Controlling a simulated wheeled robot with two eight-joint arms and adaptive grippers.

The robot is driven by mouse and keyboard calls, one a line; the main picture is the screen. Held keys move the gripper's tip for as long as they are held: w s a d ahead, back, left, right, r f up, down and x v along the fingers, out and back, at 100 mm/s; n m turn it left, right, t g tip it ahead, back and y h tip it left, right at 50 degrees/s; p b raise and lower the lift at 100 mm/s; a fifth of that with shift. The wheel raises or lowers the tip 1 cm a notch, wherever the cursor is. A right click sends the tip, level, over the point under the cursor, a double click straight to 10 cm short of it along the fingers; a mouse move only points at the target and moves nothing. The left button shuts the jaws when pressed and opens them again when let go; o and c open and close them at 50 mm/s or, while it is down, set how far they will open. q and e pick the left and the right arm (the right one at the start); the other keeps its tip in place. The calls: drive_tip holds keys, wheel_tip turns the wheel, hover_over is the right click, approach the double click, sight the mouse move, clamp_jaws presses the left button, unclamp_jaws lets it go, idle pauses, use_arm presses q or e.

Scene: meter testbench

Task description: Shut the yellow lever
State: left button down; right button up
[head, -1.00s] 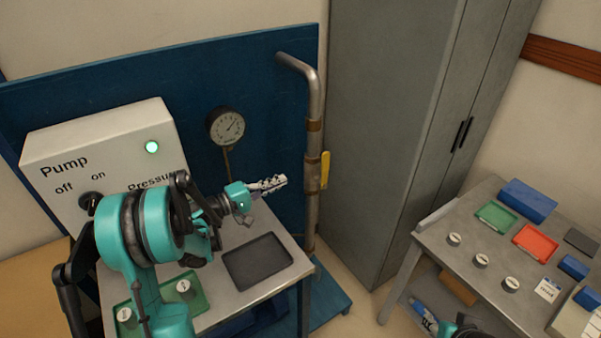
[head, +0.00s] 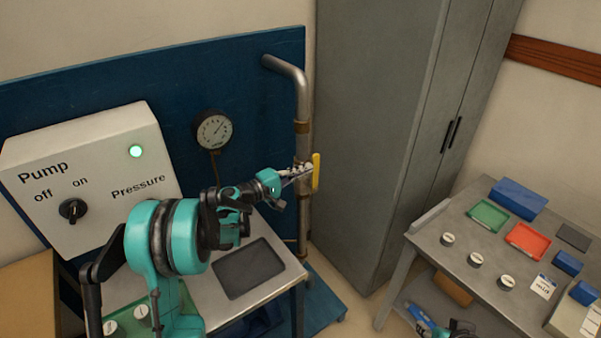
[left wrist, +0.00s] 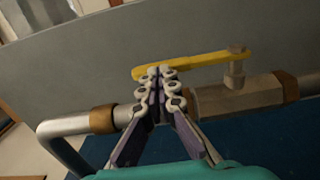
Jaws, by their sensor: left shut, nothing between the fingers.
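The yellow lever (head: 316,172) is on the valve of the vertical metal pipe (head: 303,110) and lies along the pipe in the head view. In the left wrist view the lever (left wrist: 195,64) runs from its pivot on the valve body (left wrist: 235,97) to a free end beside my fingertips. My left gripper (head: 300,170) is shut and empty, in front of the pipe at the lever. In the left wrist view its fingertips (left wrist: 160,80) overlap the lever's free end; I cannot tell whether they touch it.
The pump box (head: 90,170) has a black knob (head: 72,210) and a lit green lamp (head: 136,151). A pressure gauge (head: 214,130) hangs on the blue panel (head: 235,75). A grey cabinet (head: 370,130) stands right of the pipe. A side table (head: 430,240) holds trays and small parts.

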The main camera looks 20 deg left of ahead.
use_arm(q)
drive_tip(key=shift+w+d+r+g+p, duration=0.2)
drive_tip(key=shift+r+g+p, duration=0.1)
drive_tip(key=shift+p, duration=0.3)
